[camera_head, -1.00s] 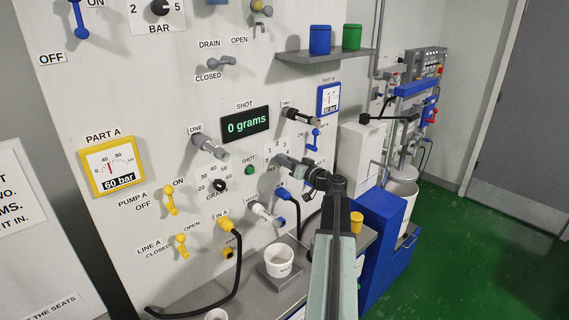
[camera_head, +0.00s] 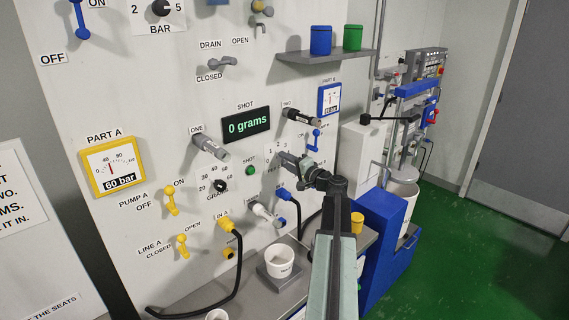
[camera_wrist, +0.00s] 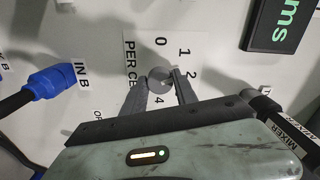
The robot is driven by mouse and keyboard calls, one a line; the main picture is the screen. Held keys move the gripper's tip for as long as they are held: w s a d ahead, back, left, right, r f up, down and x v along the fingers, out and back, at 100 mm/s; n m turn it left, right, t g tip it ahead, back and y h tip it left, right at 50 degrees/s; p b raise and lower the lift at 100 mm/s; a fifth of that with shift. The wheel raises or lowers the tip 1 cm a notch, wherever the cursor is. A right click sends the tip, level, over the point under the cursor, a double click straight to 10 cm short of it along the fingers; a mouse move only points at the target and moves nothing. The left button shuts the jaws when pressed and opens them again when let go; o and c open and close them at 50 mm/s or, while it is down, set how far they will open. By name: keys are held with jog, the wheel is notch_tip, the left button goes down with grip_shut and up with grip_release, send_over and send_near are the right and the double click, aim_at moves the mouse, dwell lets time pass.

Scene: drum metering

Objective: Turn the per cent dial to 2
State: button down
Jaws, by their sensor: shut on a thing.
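The per cent dial is a small round grey knob (camera_wrist: 159,77) on the white panel. Printed numbers 0, 1, 2 and 4 show around it in the wrist view, with part of a "PER CENT" label (camera_wrist: 131,75) beside it. My gripper (camera_wrist: 160,84) has one finger on each side of the knob and is shut on it. In the head view my gripper (camera_head: 292,160) is at the panel and covers the knob, with a few scale numbers (camera_head: 277,150) showing above. I cannot make out clearly which number the knob's mark points to.
A shot display (camera_head: 247,125) reads "0 grams". A green shot button (camera_head: 250,171) and a grams dial (camera_head: 220,185) are to the left of my gripper. Black-handled valve two (camera_head: 300,116) is just above. A blue hose plug (camera_head: 284,194) and a white cup (camera_head: 280,261) are below.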

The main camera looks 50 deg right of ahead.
jog(key=m, duration=0.5)
jog(key=shift+r, duration=0.1)
dwell(0.4)
jog(key=c, duration=1)
grip_release()
jog(key=shift+w, duration=0.1)
jog(key=shift+o, duration=0.2)
jog(key=s, duration=0.7)
jog(key=shift+s+a, duration=0.3)
jog(key=shift+s, duration=0.1)
jog(key=shift+s, duration=0.1)
